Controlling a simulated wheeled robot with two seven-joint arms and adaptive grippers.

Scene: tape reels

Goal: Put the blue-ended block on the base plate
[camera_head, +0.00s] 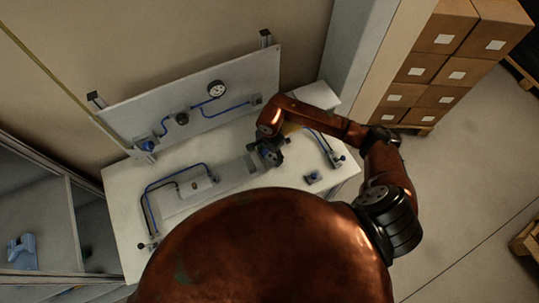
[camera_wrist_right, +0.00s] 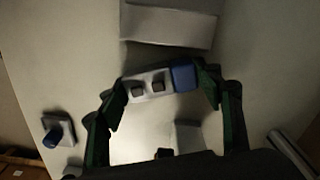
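The blue-ended block (camera_wrist_right: 150,87) is pale grey with two dark square recesses and a blue end (camera_wrist_right: 184,76). In the right wrist view it lies crosswise between the fingertips of my right gripper (camera_wrist_right: 161,84), which appear to press on its two ends. In the head view my right gripper (camera_head: 268,154) is over the table near the right end of the long grey base plate (camera_head: 225,180). The gripper mostly hides the block there. A pale raised slab (camera_wrist_right: 168,26), probably the plate's end, lies beyond the block in the wrist view. My left gripper is not in view.
A small part with a blue knob (camera_head: 313,177) sits on the white table (camera_head: 290,180). Blue tubing (camera_head: 150,190) lies at the table's left. An upright panel (camera_head: 255,75) with a gauge (camera_head: 217,89) stands behind. Stacked cartons (camera_head: 440,65) are at the right.

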